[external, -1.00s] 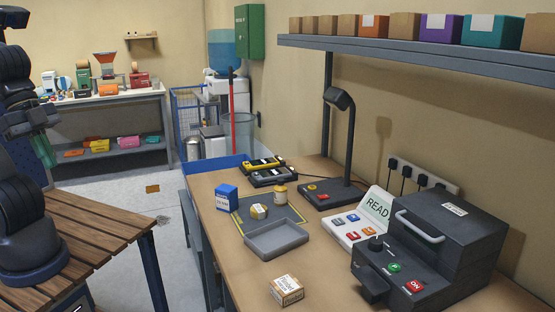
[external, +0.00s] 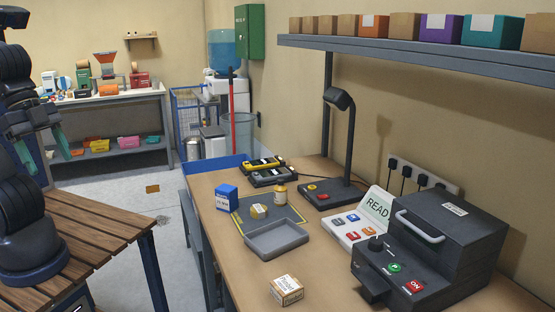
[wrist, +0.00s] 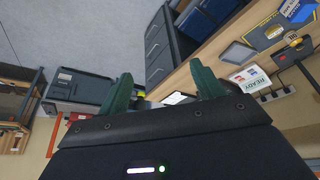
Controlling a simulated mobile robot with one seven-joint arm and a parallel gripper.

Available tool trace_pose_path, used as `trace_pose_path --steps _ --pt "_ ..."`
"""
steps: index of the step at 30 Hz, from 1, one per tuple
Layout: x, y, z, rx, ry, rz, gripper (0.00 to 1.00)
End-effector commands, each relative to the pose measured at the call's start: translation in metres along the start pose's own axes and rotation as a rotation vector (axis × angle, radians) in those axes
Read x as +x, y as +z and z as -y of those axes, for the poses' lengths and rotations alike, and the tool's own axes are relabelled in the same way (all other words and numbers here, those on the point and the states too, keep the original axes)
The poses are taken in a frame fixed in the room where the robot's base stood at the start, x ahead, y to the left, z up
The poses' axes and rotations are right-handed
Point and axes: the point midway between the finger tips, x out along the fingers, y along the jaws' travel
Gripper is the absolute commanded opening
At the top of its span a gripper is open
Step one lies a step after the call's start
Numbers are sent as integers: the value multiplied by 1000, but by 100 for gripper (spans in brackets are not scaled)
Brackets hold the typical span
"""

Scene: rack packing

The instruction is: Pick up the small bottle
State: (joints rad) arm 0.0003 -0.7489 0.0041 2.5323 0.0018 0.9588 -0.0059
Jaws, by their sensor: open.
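The small bottle (external: 280,194), amber with a pale label and light cap, stands upright on the dark yellow-edged mat (external: 292,215) on the workbench. The gripper also shows in the wrist view (wrist: 160,76), apart with nothing between the fingers. I cannot make out the bottle for certain in the wrist view.
A grey tray (external: 277,252) lies in front of the mat. A blue box (external: 227,197), a white-and-tan carton (external: 286,290), a black lamp (external: 345,150) and a dark machine (external: 445,235) stand on the bench. A slatted wooden table (external: 95,230) is at left, with floor between.

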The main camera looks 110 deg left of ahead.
Motion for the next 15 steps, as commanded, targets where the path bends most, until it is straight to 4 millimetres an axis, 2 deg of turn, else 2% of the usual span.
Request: trace_pose_path --steps 5,15 --pt "0 -27 10 -70 -10 21 67" --pt "10 -110 59 -308 -46 81 67"
